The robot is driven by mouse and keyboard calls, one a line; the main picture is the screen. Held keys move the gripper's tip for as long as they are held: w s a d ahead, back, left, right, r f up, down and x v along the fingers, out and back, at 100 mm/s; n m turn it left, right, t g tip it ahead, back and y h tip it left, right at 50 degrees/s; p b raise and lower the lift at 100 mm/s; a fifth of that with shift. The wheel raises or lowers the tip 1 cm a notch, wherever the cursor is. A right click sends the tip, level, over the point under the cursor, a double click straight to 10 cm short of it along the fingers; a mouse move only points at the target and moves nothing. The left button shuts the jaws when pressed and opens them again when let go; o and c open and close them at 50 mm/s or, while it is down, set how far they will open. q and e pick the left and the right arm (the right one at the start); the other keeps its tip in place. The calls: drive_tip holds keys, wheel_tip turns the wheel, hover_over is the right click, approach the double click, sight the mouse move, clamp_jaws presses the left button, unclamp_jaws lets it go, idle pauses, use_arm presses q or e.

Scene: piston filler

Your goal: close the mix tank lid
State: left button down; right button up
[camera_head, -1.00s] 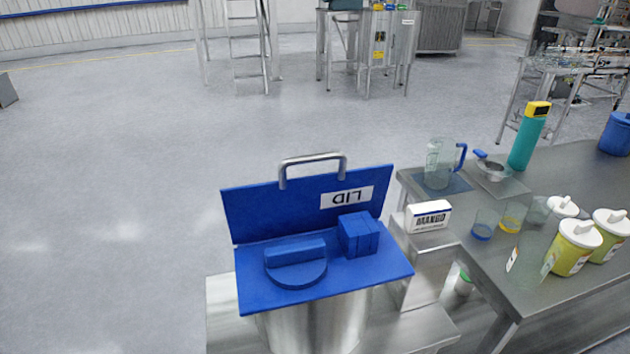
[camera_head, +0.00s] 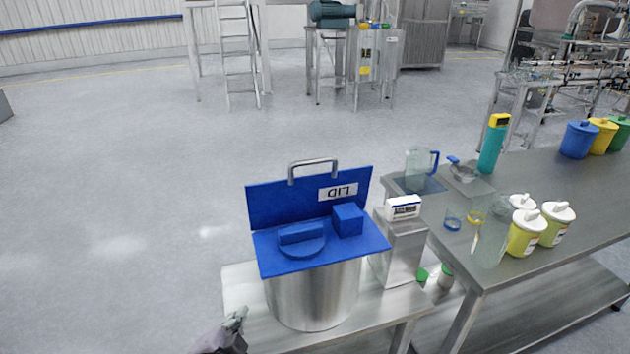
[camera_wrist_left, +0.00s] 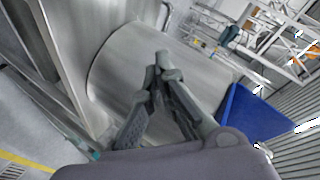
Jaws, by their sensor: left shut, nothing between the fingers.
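The mix tank (camera_head: 312,293) is a steel cylinder with a flat blue top. Its blue lid (camera_head: 275,203), marked LID upside down and fitted with a metal handle (camera_head: 313,170), stands upright at the back edge of the top, open. A round blue cap and a blue block sit on the top. My left gripper (camera_head: 240,318) is low at the front left of the tank, shut and empty. In the left wrist view the fingers (camera_wrist_left: 162,62) meet in front of the steel tank wall (camera_wrist_left: 190,65), with a blue part (camera_wrist_left: 255,115) at the right. My right gripper is not in view.
The tank stands on a low steel bench (camera_head: 245,280). At right is a steel table (camera_head: 560,225) with several containers, a jug (camera_head: 418,165) and a teal bottle (camera_head: 492,148). A MANGO box (camera_head: 403,207) sits beside the tank. Floor behind and left is clear.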

sight(312, 192)
use_arm(q)
drive_tip(key=w+d+r+m+t+h, duration=0.1)
drive_tip(key=d+r+m+t+h, duration=0.2)
drive_tip(key=d+r+m+h, duration=0.45)
drive_tip(key=d+r+m+t+h, duration=0.2)
drive_tip(key=d+r+m, duration=0.2)
drive_tip(key=r+m, duration=0.65)
drive_tip(key=w+d+r+p, duration=0.1)
drive_tip(key=w+r, duration=0.1)
drive_tip(key=w, duration=0.2)
drive_tip(key=w+d+r+n+p, duration=0.1)
drive_tip(key=w+p, duration=0.1)
drive_tip(key=w, duration=0.1)
drive_tip(key=w+d+r+n+p, duration=0.1)
drive_tip(key=w+r+p, duration=0.1)
drive_tip(key=w, duration=0.2)
drive_tip(key=shift+w+d+r, duration=0.3)
drive_tip(key=shift+d+r, duration=0.05)
drive_tip(key=shift+d, duration=0.05)
drive_tip(key=shift+w+a+r, duration=0.1)
drive_tip(key=shift+w+a, duration=0.15)
drive_tip(key=shift+w, duration=0.15)
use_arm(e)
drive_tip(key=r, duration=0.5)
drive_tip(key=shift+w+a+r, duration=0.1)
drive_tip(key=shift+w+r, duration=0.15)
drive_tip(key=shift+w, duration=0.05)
use_arm(q)
drive_tip(key=shift+w, duration=0.1)
